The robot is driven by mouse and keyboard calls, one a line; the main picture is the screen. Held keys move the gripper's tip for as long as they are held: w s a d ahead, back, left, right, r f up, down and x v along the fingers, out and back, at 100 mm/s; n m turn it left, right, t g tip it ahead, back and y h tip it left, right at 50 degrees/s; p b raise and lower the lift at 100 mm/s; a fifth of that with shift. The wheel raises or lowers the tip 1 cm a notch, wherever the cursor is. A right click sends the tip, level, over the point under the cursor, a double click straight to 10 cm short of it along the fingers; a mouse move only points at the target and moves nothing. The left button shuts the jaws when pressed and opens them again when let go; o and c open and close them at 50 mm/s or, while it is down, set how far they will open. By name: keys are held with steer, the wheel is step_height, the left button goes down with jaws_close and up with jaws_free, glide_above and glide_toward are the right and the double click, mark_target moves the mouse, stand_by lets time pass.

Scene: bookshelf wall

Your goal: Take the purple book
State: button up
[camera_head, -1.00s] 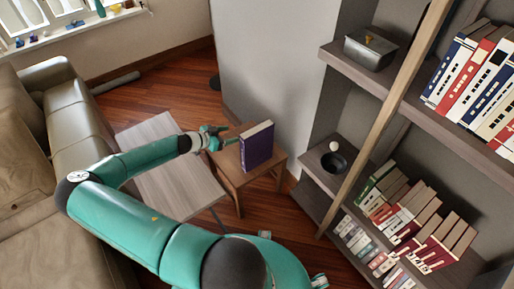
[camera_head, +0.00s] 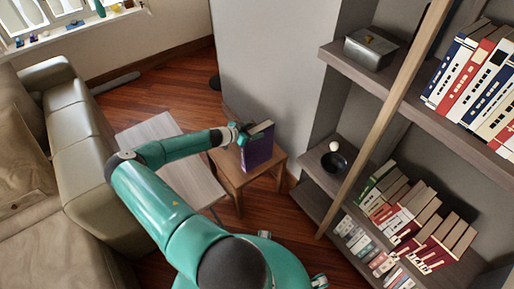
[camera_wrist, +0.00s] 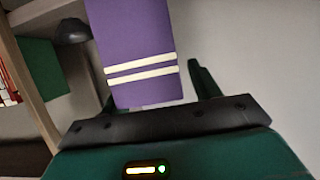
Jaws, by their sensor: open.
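The purple book (camera_head: 257,152) stands upright on a small wooden side table (camera_head: 229,177) in the head view. My gripper (camera_head: 243,132) is at the book's upper left edge, partly covering it. In the wrist view the book (camera_wrist: 140,50) shows its purple face with two pale bands, in front of the palm. My gripper (camera_wrist: 128,74) is open, with a green finger on each side of the book. Whether either finger touches the book I cannot tell.
A shelf unit (camera_head: 330,55) with several books, a grey box (camera_head: 370,49) and a dark bowl (camera_head: 334,163) stands on the right. A low grey table (camera_head: 165,165) and a sofa (camera_head: 88,140) are on the left. A wall is behind the book.

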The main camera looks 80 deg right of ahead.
jaws_close()
steer(key=shift+d+r, duration=0.1)
stand_by(0.4)
steer(key=shift+r, duration=0.1)
